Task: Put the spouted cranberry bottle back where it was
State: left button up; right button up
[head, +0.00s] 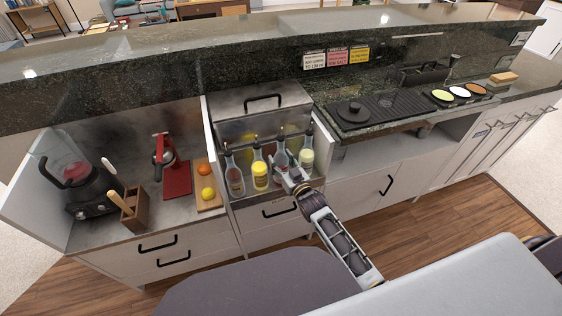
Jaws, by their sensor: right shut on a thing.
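Several spouted bottles stand in a row in the steel well below the dark counter. The third from the left, clear with reddish contents, looks like the cranberry bottle (281,157). My right gripper (282,173) reaches in from the lower right and is shut on this bottle, hiding its lower part. The bottle looks upright, in line with the row; I cannot tell whether its base touches the well floor. A yellow bottle (260,175) is to its left and a pale yellow-green one (306,159) to its right. My left gripper is out of view.
A lidded steel bin (262,103) is behind the row. Left are a cutting board (209,201) with fruit, a red press (175,180) and a blender (83,186). A dark mat (378,108) lies right.

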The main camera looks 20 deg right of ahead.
jog(key=o, duration=1.1)
jog(key=shift+f, duration=0.1)
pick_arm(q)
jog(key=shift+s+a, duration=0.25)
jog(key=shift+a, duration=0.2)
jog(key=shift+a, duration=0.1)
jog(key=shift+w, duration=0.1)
